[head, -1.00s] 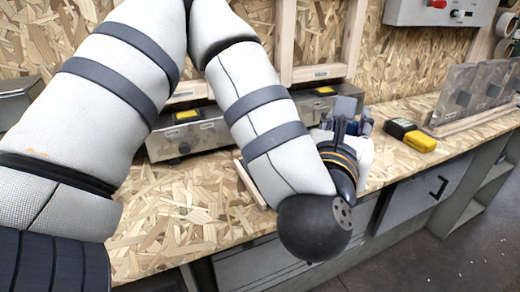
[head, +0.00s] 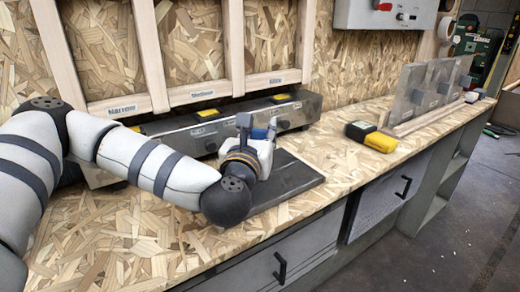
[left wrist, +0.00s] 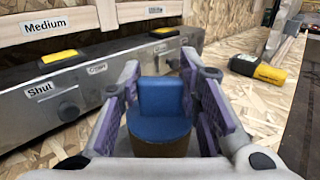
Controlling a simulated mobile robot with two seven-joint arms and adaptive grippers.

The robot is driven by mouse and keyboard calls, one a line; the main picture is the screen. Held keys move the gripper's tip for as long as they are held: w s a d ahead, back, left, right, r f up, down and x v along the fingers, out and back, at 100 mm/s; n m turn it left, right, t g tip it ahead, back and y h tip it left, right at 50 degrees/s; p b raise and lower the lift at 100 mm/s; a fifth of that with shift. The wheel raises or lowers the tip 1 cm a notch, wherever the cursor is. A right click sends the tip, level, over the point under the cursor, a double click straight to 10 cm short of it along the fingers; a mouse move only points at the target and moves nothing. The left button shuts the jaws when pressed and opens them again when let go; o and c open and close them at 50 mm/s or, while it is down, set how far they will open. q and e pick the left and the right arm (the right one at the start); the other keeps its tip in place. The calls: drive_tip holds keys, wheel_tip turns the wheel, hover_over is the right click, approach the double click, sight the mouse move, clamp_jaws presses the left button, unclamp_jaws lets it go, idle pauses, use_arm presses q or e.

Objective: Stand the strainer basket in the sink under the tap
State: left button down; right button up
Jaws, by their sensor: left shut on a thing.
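No strainer basket, sink or tap shows in either view. My left gripper (head: 258,128) is over the workbench, in front of a long metal box. In the left wrist view its fingers (left wrist: 163,95) are shut on a blue piece (left wrist: 160,97) with a round body, a flat upright tab and a brownish lower part. In the head view only a little blue shows between the fingers, and the wrist hides the rest. I cannot tell whether the piece touches anything below. My right gripper is not in view.
The metal box (head: 205,138) has yellow-topped parts and knobs, with labelled wooden bays behind. A dark flat board (head: 290,180) lies by the gripper. A yellow-and-black device (head: 372,137) and a grey upright rack (head: 425,92) stand to the right. The front bench is mostly clear.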

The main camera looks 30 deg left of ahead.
use_arm(q)
drive_tip(key=shift+w+a+f, duration=0.2)
drive_tip(key=shift+w+f, duration=0.05)
drive_tip(key=shift+f, duration=0.1)
drive_tip(key=f, duration=0.4)
drive_tip(key=shift+w+a+b, duration=0.15)
drive_tip(key=shift+a+b, duration=0.05)
drive_tip(key=shift+b, duration=0.1)
drive_tip(key=shift+r, duration=0.2)
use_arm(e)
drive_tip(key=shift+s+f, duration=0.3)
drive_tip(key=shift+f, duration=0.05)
use_arm(q)
drive_tip(key=shift+f, duration=0.1)
drive_tip(key=shift+f, duration=0.15)
drive_tip(key=c, duration=1.2)
unclamp_jaws()
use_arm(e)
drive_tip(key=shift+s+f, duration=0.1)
use_arm(q)
drive_tip(key=shift+o, duration=0.2)
